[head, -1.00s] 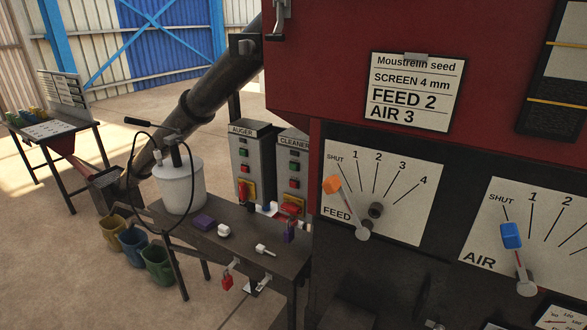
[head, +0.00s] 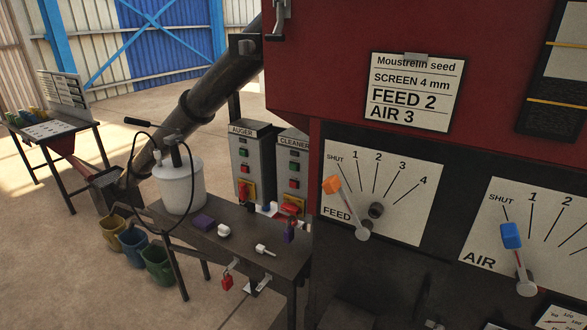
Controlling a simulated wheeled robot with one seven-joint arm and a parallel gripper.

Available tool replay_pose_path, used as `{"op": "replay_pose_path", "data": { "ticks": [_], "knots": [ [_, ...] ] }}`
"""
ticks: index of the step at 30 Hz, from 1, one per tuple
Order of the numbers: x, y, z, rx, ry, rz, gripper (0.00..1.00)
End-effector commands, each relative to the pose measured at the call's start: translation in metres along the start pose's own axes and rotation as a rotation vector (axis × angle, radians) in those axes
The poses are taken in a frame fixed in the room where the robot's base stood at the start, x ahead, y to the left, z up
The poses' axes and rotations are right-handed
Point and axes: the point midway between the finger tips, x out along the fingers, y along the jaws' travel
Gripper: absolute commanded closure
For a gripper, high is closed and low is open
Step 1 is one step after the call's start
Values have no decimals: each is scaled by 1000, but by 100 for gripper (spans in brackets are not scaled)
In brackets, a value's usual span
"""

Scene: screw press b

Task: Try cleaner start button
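The CLEANER control box (head: 282,160) is a grey upright box behind the bench, partly cut off on its right by the red machine. A green button (head: 293,168) sits above a red button (head: 293,183) on its front. A red rotary handle on a yellow plate (head: 292,205) is low on the box. It looks turned sideways, but small items in front partly hide it. I cannot tell whether the green button is lit or pressed. My gripper is not in view.
The AUGER box (head: 246,168) stands left of it. The seed machine (head: 330,60) with FEED and AIR levers fills the right.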

Motion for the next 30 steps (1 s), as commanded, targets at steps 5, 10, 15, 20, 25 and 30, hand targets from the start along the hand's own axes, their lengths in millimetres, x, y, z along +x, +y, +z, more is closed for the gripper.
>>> {"op": "replay_pose_path", "data": {
  "ticks": [5, 10, 15, 20, 25, 30],
  "knots": [
    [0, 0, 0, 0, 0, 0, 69],
    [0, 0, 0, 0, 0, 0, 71],
    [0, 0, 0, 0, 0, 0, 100],
    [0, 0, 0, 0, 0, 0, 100],
    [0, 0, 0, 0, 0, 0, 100],
    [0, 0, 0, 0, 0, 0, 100]
  ]
}}
